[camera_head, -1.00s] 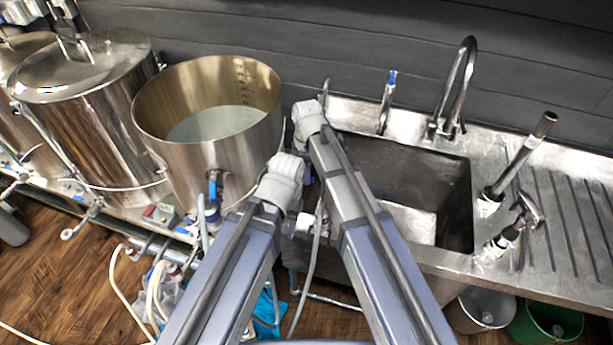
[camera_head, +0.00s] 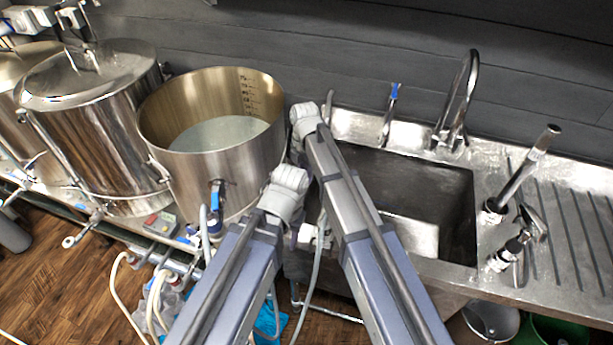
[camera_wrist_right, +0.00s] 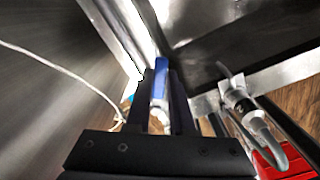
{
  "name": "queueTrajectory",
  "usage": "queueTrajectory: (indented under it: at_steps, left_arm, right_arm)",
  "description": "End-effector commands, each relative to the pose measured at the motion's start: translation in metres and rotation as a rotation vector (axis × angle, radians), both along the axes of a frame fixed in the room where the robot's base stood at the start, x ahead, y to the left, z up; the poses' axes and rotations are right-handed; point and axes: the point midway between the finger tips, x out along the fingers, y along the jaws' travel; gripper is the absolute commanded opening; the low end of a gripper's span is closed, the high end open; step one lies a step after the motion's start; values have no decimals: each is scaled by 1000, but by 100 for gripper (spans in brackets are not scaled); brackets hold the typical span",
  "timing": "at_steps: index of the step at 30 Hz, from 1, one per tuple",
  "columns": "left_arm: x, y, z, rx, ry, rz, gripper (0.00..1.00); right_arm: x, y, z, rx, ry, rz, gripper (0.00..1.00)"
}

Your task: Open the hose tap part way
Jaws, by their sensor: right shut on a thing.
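My right gripper (camera_wrist_right: 157,100) is shut on a blue lever (camera_wrist_right: 160,78), seen between its dark fingers in the right wrist view. I take this to be the hose tap's lever; the tap body is mostly hidden by the gripper. In the head view my two arms reach forward to the gap between the open steel pot (camera_head: 180,170) and the sink (camera_head: 455,215). Both grippers are hidden there behind my arm links, and the left one shows in no view.
A blue-topped tap (camera_head: 390,105) and a curved faucet (camera_head: 460,100) stand at the sink's back edge. Lidded kettles (camera_head: 100,130) stand at left. Pale hoses (camera_head: 155,305) hang below the pot. A red thing (camera_wrist_right: 283,160) shows low in the wrist view.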

Motion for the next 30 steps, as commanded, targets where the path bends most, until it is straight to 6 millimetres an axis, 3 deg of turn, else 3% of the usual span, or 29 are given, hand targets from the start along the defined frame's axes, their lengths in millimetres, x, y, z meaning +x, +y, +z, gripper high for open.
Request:
queueTrajectory:
  at_steps: [18,19,27,30]
  left_arm:
    - [0,0,0,0,0,0,50]
    - [0,0,0,0,0,0,50]
    - [0,0,0,0,0,0,50]
    - [0,0,0,0,0,0,50]
  right_arm:
    - [2,2,0,1,-1,39,0]
    - [2,2,0,1,-1,39,22]
    - [2,2,0,0,0,38,51]
    - [2,2,0,0,0,38,51]
